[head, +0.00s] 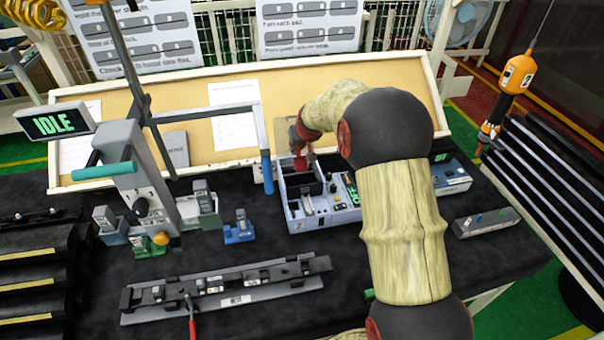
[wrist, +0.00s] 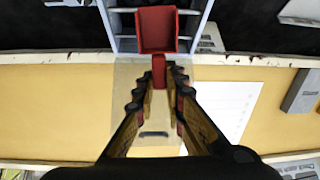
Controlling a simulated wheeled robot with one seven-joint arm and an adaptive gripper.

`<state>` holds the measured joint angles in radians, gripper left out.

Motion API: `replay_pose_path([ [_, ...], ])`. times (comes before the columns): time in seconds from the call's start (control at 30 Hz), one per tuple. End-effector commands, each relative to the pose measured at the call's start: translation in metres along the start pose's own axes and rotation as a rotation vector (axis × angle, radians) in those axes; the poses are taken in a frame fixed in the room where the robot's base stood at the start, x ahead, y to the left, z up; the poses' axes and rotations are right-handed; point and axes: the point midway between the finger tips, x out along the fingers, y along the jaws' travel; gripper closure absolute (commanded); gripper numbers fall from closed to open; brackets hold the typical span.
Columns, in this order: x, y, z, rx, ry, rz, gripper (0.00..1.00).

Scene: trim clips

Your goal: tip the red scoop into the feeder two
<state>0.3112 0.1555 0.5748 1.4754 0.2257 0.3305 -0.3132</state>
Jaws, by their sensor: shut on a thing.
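My gripper (wrist: 157,85) is shut on the handle of the red scoop (wrist: 157,28), which sticks out beyond the fingertips in the wrist view. The scoop's square hollow faces the wrist camera and looks empty, though small contents would be hard to see. In the head view the scoop (head: 300,164) is at the far end of a grey-blue feeder unit (head: 318,222) with open dark compartments. Its walls (wrist: 195,24) show on both sides of the scoop in the wrist view. I cannot tell the scoop's exact height over it, or which compartment is feeder two.
A fixture stand (head: 130,180) with an IDLE display (head: 57,121) and a blue-handled bar (head: 266,172) stand left of the feeder. A clip rail (head: 230,286) lies in front. A sloped tan board (head: 190,140) is behind. A grey box (head: 486,222) sits right.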

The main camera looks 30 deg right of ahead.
Motion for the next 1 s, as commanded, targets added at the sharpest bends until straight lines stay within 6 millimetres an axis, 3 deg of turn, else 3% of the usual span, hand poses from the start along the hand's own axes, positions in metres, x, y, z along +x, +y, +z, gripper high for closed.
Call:
replay_pose_path([
  [1.0, 0.0084, -0.0003, -0.0048, -0.001, -0.119, 0.000, 1.00],
])
